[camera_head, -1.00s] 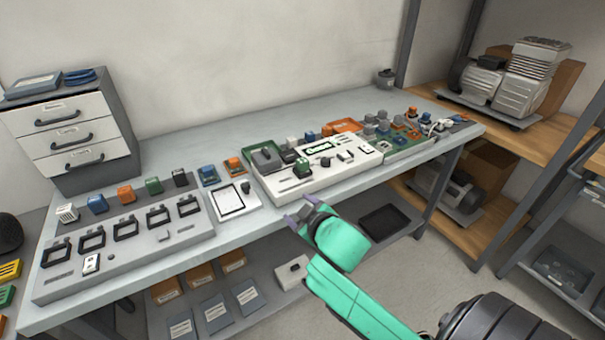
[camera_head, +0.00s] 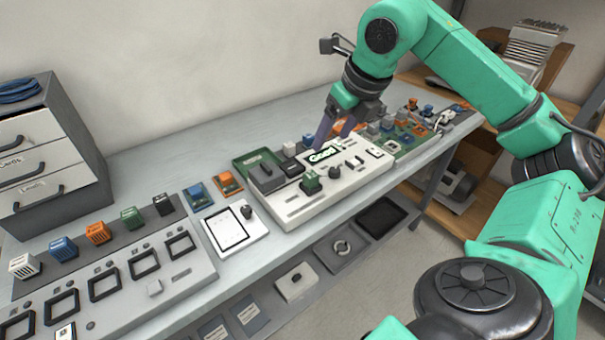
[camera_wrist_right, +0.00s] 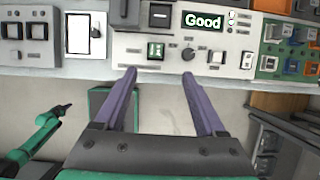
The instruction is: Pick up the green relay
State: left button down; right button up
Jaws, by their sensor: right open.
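A green relay (camera_head: 310,182) sits upright on the white tester panel (camera_head: 292,212), whose display (camera_head: 322,156) reads "Good". The relay also shows in the right wrist view (camera_wrist_right: 156,50). Another green relay (camera_head: 131,217) stands in the row on the grey rack at left. My right gripper (camera_head: 336,128) is open and empty, its purple fingers pointing down behind the display in the head view. In the wrist view its fingertips (camera_wrist_right: 158,74) lie either side of the tester relay's column in the picture, apart from it. A teal arm with a dark end (camera_wrist_right: 58,112), seemingly my left, shows small there.
A dark knob (camera_head: 334,172) stands right of the tester relay. A white tablet-like board (camera_head: 232,231) lies to the left. Boards with several small parts (camera_head: 402,142) crowd the right.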

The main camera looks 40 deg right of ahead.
send_near(311, 175)
jog(key=p+x, duration=0.2)
jog(key=x, duration=0.6)
jog(key=shift+w+f, duration=0.15)
jog(key=shift+f, duration=0.2)
jog(key=shift+d+f, duration=0.1)
jog(key=shift+f, duration=0.05)
pick_arm(q)
jog(key=shift+s+r, duration=0.5)
jog(key=shift+r, duration=0.3)
pick_arm(e)
grip_shut()
